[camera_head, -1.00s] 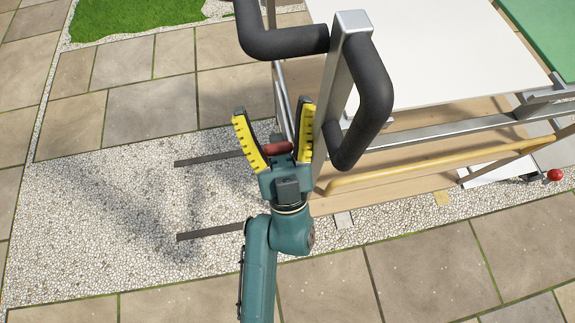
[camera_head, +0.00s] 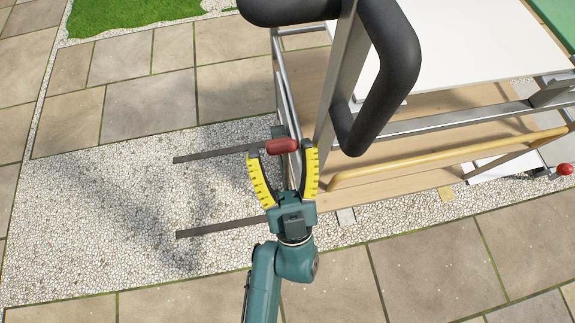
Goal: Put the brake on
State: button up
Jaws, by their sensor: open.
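A red grip (camera_head: 282,146) on a short lever sits at the left end of the trolley's frame, low down beside a metal upright. Another red knob (camera_head: 565,169) shows at the far right edge, on the trolley's lower right side. I cannot tell from the picture which of these works the brake. My gripper (camera_head: 282,153), with yellow ribbed fingers, is open. Its fingertips lie on either side of the red grip in the picture; I cannot tell whether they touch it.
A black padded handlebar (camera_head: 388,85) and its metal post (camera_head: 340,75) stand close above and right of my gripper. The trolley has a white top (camera_head: 470,45) and a wooden lower shelf (camera_head: 375,180). Two dark strips (camera_head: 215,154) lie on open gravel (camera_head: 100,205) to the left.

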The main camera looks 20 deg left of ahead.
jog(key=v, duration=0.6)
jog(key=shift+d+f, duration=0.2)
jog(key=shift+d, duration=0.1)
